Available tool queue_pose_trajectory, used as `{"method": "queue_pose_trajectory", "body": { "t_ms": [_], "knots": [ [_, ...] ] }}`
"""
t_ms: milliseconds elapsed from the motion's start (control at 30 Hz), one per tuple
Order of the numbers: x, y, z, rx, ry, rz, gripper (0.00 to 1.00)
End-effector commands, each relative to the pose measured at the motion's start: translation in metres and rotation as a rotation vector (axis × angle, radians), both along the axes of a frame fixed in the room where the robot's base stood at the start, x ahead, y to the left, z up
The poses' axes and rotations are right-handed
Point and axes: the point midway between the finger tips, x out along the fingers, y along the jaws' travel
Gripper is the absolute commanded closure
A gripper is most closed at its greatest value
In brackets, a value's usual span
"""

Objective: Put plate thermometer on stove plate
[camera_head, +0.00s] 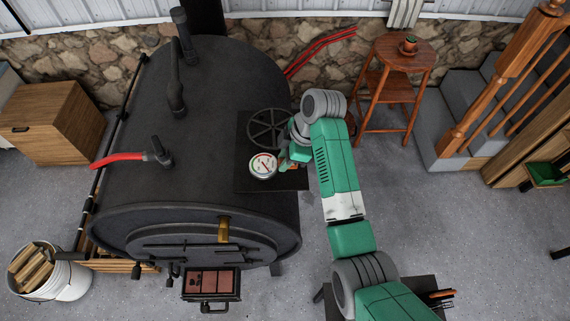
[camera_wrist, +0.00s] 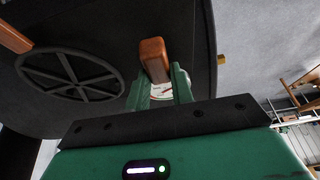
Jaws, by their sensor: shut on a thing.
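The plate thermometer (camera_head: 263,166) has a round white dial with red marks. In the head view it is over the left part of the dark flat stove plate (camera_head: 245,150) on the barrel stove's right side. My gripper (camera_head: 287,165) is just right of it and shut on it. In the wrist view the dial (camera_wrist: 161,91) shows between my green fingers (camera_wrist: 161,88), partly hidden by a brown wooden piece (camera_wrist: 153,58). I cannot tell whether the thermometer touches the plate.
A dark spoked round grate (camera_head: 270,128) lies at the plate's back, close behind the thermometer. The black barrel stove (camera_head: 195,100) has an upright pipe and handles on top. A wooden stool (camera_head: 398,75) stands at the back right.

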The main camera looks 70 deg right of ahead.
Motion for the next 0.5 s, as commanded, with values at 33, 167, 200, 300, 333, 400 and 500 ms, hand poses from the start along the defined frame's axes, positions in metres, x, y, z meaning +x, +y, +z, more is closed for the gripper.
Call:
{"method": "queue_pose_trajectory", "body": {
  "t_ms": [33,167,200,300,333,400,500],
  "knots": [
    [0.001,0.0,0.0,-0.001,0.0,0.0,1.0],
    [0.0,0.0,-0.007,0.0,0.0,-0.001,1.0],
    [0.0,0.0,-0.012,0.001,0.002,0.001,1.0],
    [0.0,0.0,-0.029,0.002,0.002,0.0,1.0],
    [0.0,0.001,-0.033,0.001,0.001,-0.001,1.0],
    [0.0,0.0,-0.036,-0.001,0.0,0.001,1.0],
    [0.0,0.0,-0.035,-0.002,-0.001,0.0,1.0]
  ]
}}
